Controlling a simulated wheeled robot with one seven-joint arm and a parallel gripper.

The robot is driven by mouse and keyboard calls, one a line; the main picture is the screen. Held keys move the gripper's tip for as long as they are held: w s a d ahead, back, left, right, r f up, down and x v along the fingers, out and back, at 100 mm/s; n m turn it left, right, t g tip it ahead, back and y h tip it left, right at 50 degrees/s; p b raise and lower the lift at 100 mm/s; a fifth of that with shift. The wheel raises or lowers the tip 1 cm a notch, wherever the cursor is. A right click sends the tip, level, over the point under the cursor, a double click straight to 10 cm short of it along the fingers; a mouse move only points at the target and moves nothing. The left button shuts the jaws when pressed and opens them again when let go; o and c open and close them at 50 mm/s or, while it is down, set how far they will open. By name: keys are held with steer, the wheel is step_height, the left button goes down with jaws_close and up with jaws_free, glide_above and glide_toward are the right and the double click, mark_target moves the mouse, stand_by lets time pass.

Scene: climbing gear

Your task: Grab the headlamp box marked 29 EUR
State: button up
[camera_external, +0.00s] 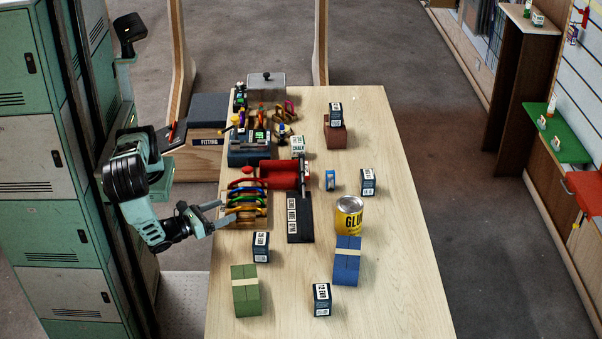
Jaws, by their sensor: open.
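Several small dark boxes with white labels stand on the wooden table (400,270). One box (321,299) is at the near edge, one box (261,247) is in front of the carabiner rack, one box (368,182) is right of the middle, and one box (336,112) sits on or against a red-brown block at the back. The near box's label seems to end in EUR; I cannot read which box says 29 EUR. My gripper (228,211) is open and empty at the table's left edge, beside the rack, with the box in front of the rack nearest to it.
A yellow glue can (349,215), a blue block (347,261) and a green block (245,290) stand among the boxes. The table's right side is clear.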

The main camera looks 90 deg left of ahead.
steer(key=s+d+f+m+t+h, duration=0.2)
steer(key=s+d+f+m+h, duration=0.25)
steer(key=d+m+h, duration=0.5)
steer(key=b, duration=0.3)
glide_toward(261, 244)
steer(key=shift+n+h, duration=0.35)
steer(key=shift+n, duration=0.1)
steer(key=w+a+f, duration=0.2)
steer(key=w+f, duration=0.1)
steer(key=shift+w+a+f, duration=0.1)
steer(key=shift+a, duration=0.05)
steer(key=shift+w+r, duration=0.25)
steer(key=shift+w, duration=0.55)
steer(key=w+p, duration=0.1)
steer(key=w, duration=0.4)
steer(key=c, duration=1.1)
